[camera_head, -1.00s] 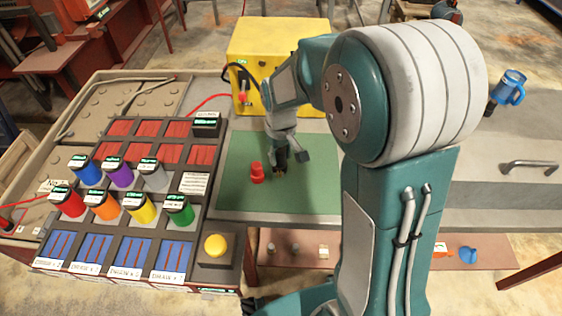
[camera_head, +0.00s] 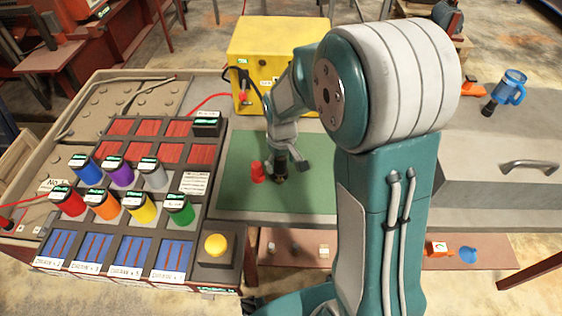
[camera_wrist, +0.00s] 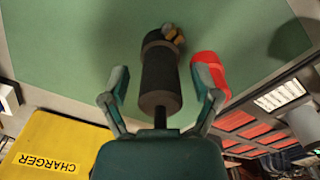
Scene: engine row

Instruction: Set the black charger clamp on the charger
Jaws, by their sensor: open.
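The black charger clamp (camera_wrist: 160,72) is on the green mat (camera_wrist: 60,60), with brass-coloured jaws at its far end in the wrist view. It lies between the two spread fingers of my gripper (camera_wrist: 162,88), with gaps on both sides. In the head view my gripper (camera_head: 290,158) is low over the mat around the black clamp (camera_head: 280,172).
Left is a panel (camera_head: 225,150) with several coloured cylinders and a yellow button (camera_head: 215,246). A red cable (camera_head: 205,100) runs towards the charger. The mat's front part is clear.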

